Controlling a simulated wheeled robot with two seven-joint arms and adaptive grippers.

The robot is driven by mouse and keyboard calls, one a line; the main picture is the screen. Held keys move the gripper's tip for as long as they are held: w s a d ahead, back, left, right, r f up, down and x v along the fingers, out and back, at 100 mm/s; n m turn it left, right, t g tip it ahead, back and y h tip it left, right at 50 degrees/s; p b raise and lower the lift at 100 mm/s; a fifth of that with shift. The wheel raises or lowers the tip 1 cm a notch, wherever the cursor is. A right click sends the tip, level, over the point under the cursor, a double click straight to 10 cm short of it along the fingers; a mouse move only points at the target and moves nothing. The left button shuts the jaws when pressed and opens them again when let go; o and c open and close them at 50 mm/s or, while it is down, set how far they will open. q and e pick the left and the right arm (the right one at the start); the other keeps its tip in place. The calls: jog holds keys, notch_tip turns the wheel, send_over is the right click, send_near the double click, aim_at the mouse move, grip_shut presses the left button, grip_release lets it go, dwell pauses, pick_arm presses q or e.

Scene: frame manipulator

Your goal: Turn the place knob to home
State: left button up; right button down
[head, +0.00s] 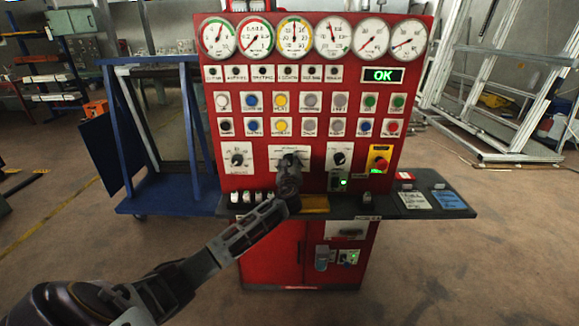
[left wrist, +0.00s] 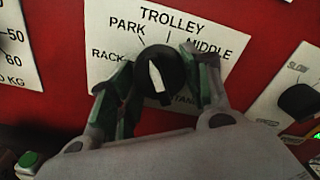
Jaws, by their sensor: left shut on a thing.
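A black knob (left wrist: 158,78) sits on a white plate (left wrist: 108,22) headed TROLLEY on the red panel. PARK, RACK and MIDDLE are readable around it; a lower label is partly hidden. The knob's white mark runs nearly upright, its top leaning slightly left; I cannot tell which end points. My left gripper (left wrist: 160,88) has one finger on each side of this knob and is shut on it. In the head view my left gripper (head: 289,168) covers most of the knob. No knob marked "place" or label "home" is readable. My right gripper is not in view.
Another knob (head: 237,160) is left of the gripper, and one (head: 340,158) is right of it. A yellow-backed red button (head: 379,160) is farther right. A dark shelf (head: 350,208) juts out below.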

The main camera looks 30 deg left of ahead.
pick_arm(q)
jog(key=n+b, duration=0.1)
jog(key=n, duration=0.2)
jog(key=shift+d, duration=0.1)
jog(key=shift+n, duration=0.8)
jog(key=shift+n+b, duration=0.6)
jog(key=shift+n, duration=0.4)
jog(key=n+b, duration=0.2)
jog(key=n, duration=0.4)
jog(key=shift+r+b, duration=0.1)
jog(key=shift+b, duration=0.25)
jog(key=n+b, duration=0.2)
jog(key=n, duration=0.4)
jog(key=shift+r, duration=0.1)
jog(key=shift+n+b, duration=0.45)
jog(key=shift+n, duration=0.65)
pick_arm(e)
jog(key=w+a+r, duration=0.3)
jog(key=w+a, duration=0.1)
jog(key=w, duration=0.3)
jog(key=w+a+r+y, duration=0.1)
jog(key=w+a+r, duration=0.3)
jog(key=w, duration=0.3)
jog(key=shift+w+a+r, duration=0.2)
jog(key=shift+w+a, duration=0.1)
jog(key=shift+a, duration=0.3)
pick_arm(q)
jog(key=o, duration=1)
